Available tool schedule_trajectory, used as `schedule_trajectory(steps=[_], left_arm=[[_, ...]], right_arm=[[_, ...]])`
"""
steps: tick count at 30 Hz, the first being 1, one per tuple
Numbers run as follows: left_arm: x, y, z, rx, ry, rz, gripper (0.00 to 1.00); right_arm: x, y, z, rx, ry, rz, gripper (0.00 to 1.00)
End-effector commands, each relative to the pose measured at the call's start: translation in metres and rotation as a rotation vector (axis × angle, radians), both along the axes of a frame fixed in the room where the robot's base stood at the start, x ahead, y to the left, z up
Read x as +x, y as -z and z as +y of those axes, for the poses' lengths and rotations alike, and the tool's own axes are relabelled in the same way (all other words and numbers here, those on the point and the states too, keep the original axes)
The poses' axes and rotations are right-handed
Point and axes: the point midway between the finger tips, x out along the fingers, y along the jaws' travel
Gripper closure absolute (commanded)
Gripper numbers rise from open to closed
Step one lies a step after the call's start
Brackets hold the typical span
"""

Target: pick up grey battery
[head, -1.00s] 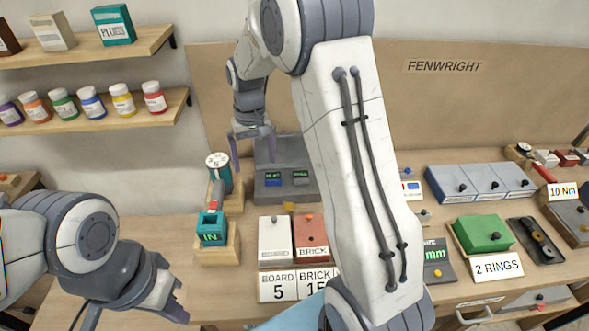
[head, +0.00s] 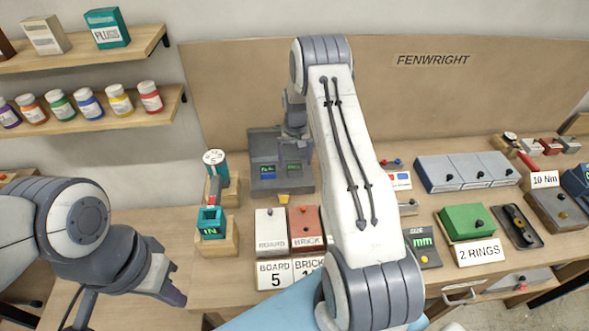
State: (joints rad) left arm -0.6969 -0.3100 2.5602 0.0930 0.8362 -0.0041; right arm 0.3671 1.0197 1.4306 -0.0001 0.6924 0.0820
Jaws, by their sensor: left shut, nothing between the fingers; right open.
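I cannot make out a grey battery for certain. A dark grey unit (head: 265,189) with two small lit displays stands at the back of the bench, left of centre. My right gripper (head: 295,156) points down over the right part of this unit, with its fingers apart and nothing visible between them. Its arm hides part of the bench behind it. Whether the fingers touch the unit cannot be told. My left gripper (head: 173,290) is shut and empty, low at the left, in front of the bench's left end.
White BOARD (head: 271,230) and red BRICK (head: 305,226) boxes stand in front. A green box (head: 468,222) and grey-blue boxes (head: 468,171) are at right. Shelves hold several jars.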

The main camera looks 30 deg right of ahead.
Motion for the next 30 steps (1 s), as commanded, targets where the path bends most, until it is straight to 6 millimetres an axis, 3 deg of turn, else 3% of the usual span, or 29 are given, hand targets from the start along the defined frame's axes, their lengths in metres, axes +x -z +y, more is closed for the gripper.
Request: schedule_trajectory(steps=[2, 7, 15, 23, 30], left_arm=[[0.0, -0.016, 0.0, 0.0, 0.002, 0.0, 1.0], [0.0, -0.02, 0.0, 0.0, 0.003, 0.0, 1.0], [0.0, -0.019, 0.0, 0.0, 0.003, 0.0, 1.0], [0.0, -0.019, 0.0, 0.0, 0.003, 0.0, 1.0], [0.0, -0.018, 0.0, 0.0, 0.003, 0.0, 1.0]], right_arm=[[-0.001, 0.006, 0.003, 0.002, -0.001, 0.004, 0.0], [0.0, 0.026, 0.002, 0.0, 0.001, 0.0, 0.0], [0.0, 0.03, 0.002, -0.001, 0.001, -0.002, 0.0], [0.0, 0.03, 0.002, -0.001, 0.001, -0.002, 0.99], [0.001, 0.029, 0.001, -0.001, 0.001, -0.003, 1.0]])
